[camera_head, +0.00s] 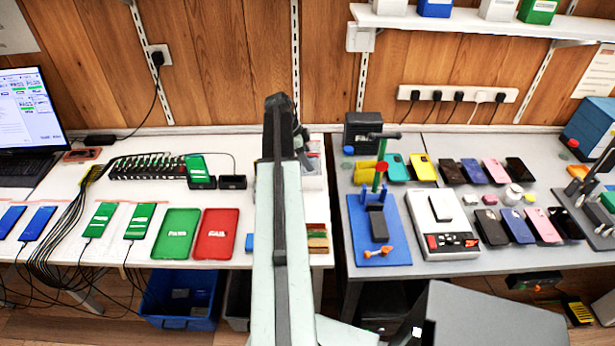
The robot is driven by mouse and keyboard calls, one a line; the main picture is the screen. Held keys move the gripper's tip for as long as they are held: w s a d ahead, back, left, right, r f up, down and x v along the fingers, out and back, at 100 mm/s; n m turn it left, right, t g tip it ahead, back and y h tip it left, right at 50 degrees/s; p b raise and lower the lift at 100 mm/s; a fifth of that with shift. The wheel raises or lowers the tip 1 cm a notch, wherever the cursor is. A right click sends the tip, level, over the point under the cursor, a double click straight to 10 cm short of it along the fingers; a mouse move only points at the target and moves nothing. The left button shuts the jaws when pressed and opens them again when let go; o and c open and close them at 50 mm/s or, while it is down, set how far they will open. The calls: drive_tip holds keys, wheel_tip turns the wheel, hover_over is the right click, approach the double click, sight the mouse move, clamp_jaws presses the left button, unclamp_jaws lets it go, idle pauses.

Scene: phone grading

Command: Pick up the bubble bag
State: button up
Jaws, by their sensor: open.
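I cannot make out a bubble bag anywhere in the head view.
The right grey table (340,258) holds a blue mat (397,250), a white device (441,240) and several phones. A blue bin (180,322) stands below.

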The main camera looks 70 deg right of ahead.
drive_tip(key=b+x, duration=0.2)
drive_tip(key=x, duration=0.2)
drive_tip(key=shift+w, duration=0.1)
drive_tip(key=shift+r, duration=0.2)
clamp_jaws()
wheel_tip(320, 180, up, 10)
drive_tip(key=p, duration=1)
drive_tip(key=shift+r, duration=0.15)
